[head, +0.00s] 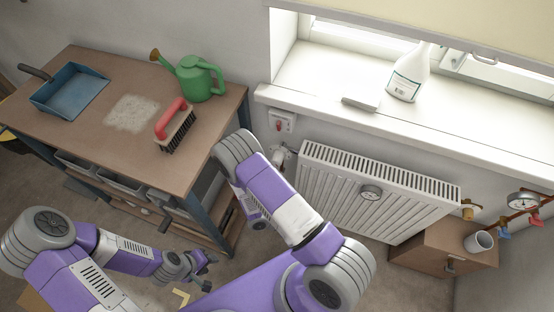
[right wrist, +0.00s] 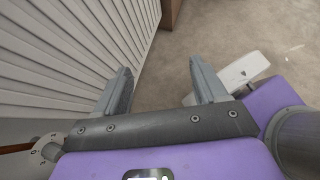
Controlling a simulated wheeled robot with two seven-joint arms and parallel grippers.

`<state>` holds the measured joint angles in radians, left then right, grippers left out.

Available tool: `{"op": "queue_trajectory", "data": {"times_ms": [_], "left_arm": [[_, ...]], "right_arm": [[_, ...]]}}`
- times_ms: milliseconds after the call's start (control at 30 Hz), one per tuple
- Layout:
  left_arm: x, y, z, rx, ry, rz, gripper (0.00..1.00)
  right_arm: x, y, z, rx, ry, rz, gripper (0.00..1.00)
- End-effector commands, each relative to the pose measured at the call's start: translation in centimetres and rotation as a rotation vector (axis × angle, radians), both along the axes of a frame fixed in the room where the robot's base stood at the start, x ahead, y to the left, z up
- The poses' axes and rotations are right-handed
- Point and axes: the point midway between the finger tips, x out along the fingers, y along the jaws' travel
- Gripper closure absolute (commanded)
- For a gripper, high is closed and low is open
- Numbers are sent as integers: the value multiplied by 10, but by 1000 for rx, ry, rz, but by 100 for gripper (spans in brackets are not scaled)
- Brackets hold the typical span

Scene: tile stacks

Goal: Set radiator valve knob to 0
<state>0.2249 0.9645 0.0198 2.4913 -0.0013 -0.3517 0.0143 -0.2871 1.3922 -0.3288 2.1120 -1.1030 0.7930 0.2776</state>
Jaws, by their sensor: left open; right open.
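The white radiator (head: 370,200) hangs under the window sill. The radiator valve knob (head: 279,157) is a small white shape at its upper left, partly hidden by my right arm. In the right wrist view the knob (right wrist: 47,148) shows as a pale round dial with markings, at the lower left beside the gripper body. Its setting is too small to read. My right gripper (right wrist: 158,80) is open and empty, fingers alongside the radiator front, not around the knob. My left gripper (head: 205,272) is open and empty, low in front of the workbench.
A workbench (head: 95,155) on the left holds a blue dustpan (head: 70,92), a red brush (head: 174,125) and a green watering can (head: 197,80). A spray bottle (head: 408,75) stands on the sill (head: 330,80). A wooden cabinet (head: 430,258) with a mug (head: 479,241) stands right of the radiator.

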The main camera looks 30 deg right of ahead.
Motion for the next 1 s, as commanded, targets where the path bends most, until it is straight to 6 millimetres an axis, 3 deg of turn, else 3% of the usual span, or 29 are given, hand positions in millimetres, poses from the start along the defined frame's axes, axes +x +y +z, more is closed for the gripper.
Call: {"op": "queue_trajectory", "data": {"times_ms": [33,133,200,333,433,533,1000], "left_arm": [[0,0,-5,0,-1,0,57],[0,0,-10,0,-1,0,57],[0,0,-13,0,-1,0,57],[0,0,-16,0,-1,0,57],[0,0,-17,0,-1,0,57],[1,0,-18,0,-1,0,57],[0,0,-33,0,-1,0,57]], "right_arm": [[28,-15,3,-109,0,175,29],[91,-27,19,-305,-42,488,29],[131,-22,32,-421,-92,673,29],[183,2,50,-567,-187,924,29],[203,17,58,-625,-237,1026,29],[213,20,61,-649,-260,1066,29],[255,-28,61,-648,-260,1067,29]]}}
